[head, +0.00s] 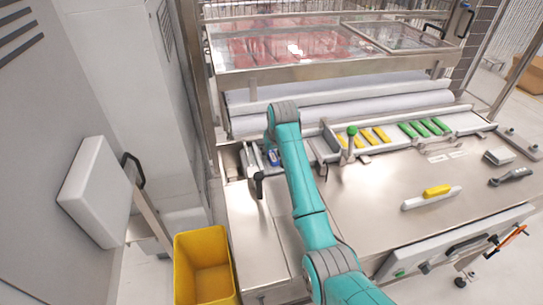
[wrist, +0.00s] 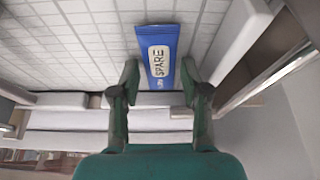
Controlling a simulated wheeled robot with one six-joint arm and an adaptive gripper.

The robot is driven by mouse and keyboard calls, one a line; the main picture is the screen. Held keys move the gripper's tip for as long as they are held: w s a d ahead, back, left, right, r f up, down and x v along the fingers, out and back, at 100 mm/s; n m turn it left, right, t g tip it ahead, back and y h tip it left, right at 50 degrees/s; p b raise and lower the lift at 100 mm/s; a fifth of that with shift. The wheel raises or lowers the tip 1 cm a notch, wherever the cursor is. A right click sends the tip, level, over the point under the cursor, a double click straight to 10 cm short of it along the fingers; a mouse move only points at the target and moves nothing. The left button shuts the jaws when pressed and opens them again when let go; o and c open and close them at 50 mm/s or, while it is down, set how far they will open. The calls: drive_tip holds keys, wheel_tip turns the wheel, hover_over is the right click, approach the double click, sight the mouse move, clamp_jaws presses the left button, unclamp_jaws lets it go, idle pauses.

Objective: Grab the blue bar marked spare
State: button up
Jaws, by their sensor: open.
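The blue bar (wrist: 171,36) with a white label reading SPARE lies on a white gridded surface in the wrist view. My gripper (wrist: 161,71) is open in the wrist view, with its two green fingers on either side of the bar's near end. I cannot tell whether either finger touches it. In the head view a small part of the blue bar (head: 273,157) shows at the left end of the steel table, beside my teal arm. The arm hides much of that spot, and my gripper is hard to make out there.
Yellow bars (head: 366,137) and green bars (head: 423,128) lie in a white tray to the right. A green-knobbed lever (head: 352,132) stands nearby. White walls flank the gridded surface (wrist: 60,45). A yellow bin (head: 205,265) stands on the floor at left. The steel tabletop (head: 372,198) is largely clear.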

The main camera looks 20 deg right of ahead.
drive_tip(key=shift+c, duration=0.3)
drive_tip(key=c, duration=0.8)
